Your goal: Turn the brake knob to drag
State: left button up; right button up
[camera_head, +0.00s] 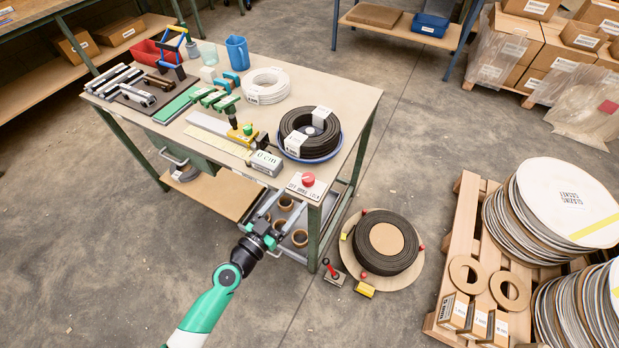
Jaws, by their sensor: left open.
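The brake knob (308,179) is a red round knob at the near right corner of the workbench. A white label plate (303,190) lies under it, with small print that seems to read OFF, DRAG, LOCK. I cannot tell which mark the knob points at. My left gripper (286,206) reaches up from the bottom of the view, with its green and white arm behind it. Its fingers are spread and empty, just below and left of the knob, apart from it as far as I can tell. My right gripper is not in view.
The workbench (355,95) carries a black coil (309,132), a white coil (266,86), a display block (266,162) and several tools. On the floor to the right are a turntable with a black coil (372,262), a red-handled lever (331,270) and a loaded pallet (460,220).

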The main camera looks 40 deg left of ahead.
aim_at(304, 184)
pick_arm(q)
jog(key=w, duration=0.3)
jog(key=w+a, duration=0.1)
jog(key=w, duration=0.5)
jog(key=shift+w+a+b, duration=0.15)
jog(key=shift+a+b, duration=0.15)
jog(key=shift+b, duration=0.1)
grip_shut()
